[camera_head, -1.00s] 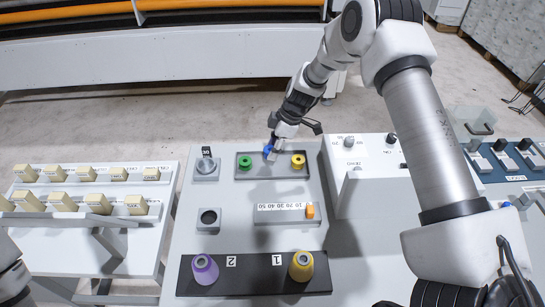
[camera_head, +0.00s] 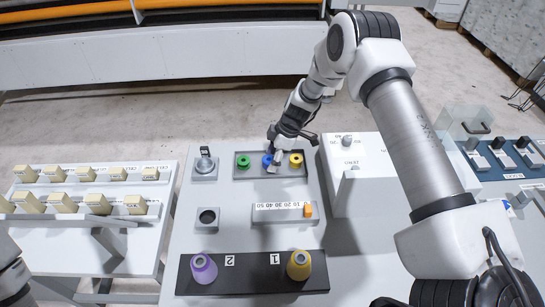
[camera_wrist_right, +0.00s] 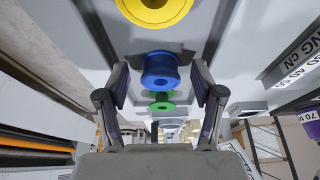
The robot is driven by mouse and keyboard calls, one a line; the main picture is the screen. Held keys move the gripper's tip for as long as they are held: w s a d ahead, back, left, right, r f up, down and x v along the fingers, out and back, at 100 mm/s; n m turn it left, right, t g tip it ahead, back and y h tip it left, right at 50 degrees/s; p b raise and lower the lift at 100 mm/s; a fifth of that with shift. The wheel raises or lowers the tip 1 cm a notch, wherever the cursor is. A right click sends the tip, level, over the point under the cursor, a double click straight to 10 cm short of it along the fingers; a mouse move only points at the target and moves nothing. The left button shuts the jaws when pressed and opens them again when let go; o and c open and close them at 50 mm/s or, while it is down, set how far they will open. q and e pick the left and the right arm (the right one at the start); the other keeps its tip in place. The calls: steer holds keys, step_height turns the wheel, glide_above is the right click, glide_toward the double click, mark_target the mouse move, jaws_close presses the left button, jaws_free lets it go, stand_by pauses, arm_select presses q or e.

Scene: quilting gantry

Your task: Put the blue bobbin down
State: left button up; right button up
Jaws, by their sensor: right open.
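The blue bobbin (camera_head: 267,160) stands in the dark shallow tray (camera_head: 299,179), between the green bobbin (camera_head: 243,162) and the yellow bobbin (camera_head: 296,160). In the right wrist view the blue bobbin (camera_wrist_right: 160,70) sits between the two spread fingers of my right gripper (camera_wrist_right: 160,84), with a gap on each side. In the head view my right gripper (camera_head: 274,164) is over the tray, and its fingers partly hide the blue bobbin's right side. The yellow bobbin (camera_wrist_right: 154,8) and green bobbin (camera_wrist_right: 162,102) line up with it in the wrist view. My left gripper is out of sight.
A knobbed block (camera_head: 204,168) stands left of the tray, a white box (camera_head: 355,192) to the right.

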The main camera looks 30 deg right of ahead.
steer(key=shift+r, duration=0.4)
steer(key=b+v, duration=0.1)
steer(key=v, duration=1)
steer(key=shift+d+r+b, duration=0.15)
steer(key=shift+r+b, duration=0.1)
steer(key=shift+b, duration=0.1)
steer(key=shift+f, duration=0.1)
